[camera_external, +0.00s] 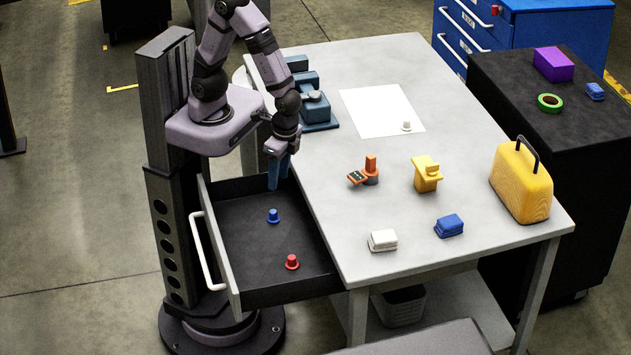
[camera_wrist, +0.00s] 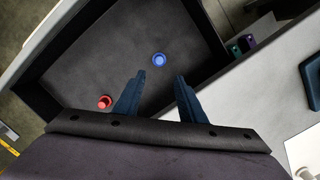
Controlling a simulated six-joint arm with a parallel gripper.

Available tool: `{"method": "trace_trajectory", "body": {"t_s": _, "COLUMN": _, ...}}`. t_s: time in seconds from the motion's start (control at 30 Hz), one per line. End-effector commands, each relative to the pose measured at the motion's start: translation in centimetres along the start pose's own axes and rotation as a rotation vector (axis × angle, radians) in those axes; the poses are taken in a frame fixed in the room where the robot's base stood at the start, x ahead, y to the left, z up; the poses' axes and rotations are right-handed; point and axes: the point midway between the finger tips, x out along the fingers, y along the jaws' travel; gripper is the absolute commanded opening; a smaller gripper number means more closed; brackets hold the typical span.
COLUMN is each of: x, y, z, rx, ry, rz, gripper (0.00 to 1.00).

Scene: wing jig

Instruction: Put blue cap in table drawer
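The blue cap (camera_external: 273,215) stands upright on the floor of the open table drawer (camera_external: 245,262), toward its middle. It also shows in the wrist view (camera_wrist: 158,59), ahead of my fingertips and between their lines. My gripper (camera_external: 279,180) is above the back part of the drawer, fingers pointing down. In the wrist view its two blue fingers (camera_wrist: 160,78) are apart with nothing between them. They do not touch the cap.
A red cap (camera_external: 292,262) stands in the drawer near its front. On the table are a white sheet with a white cap (camera_external: 406,126), an orange tool (camera_external: 370,168), a yellow part (camera_external: 427,174), a white block (camera_external: 383,240), a blue block (camera_external: 449,226) and a yellow case (camera_external: 522,184).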

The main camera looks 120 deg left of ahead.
Motion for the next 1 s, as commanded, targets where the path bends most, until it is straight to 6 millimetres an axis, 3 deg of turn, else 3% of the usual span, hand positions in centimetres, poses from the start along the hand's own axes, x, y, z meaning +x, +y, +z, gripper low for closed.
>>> {"method": "trace_trajectory", "body": {"t_s": 0.4, "x": -5.0, "y": -2.8, "z": 2.2, "rx": -0.006, "ry": 0.127, "rz": 0.001, "gripper": 0.37}}
{"method": "trace_trajectory", "body": {"t_s": 0.83, "x": -5.5, "y": -3.1, "z": 2.6, "rx": -0.004, "ry": 0.142, "rz": -0.001, "gripper": 0.37}}
{"method": "trace_trajectory", "body": {"t_s": 1.0, "x": -7.0, "y": -3.1, "z": 2.8, "rx": -0.004, "ry": 0.142, "rz": -0.001, "gripper": 0.37}}
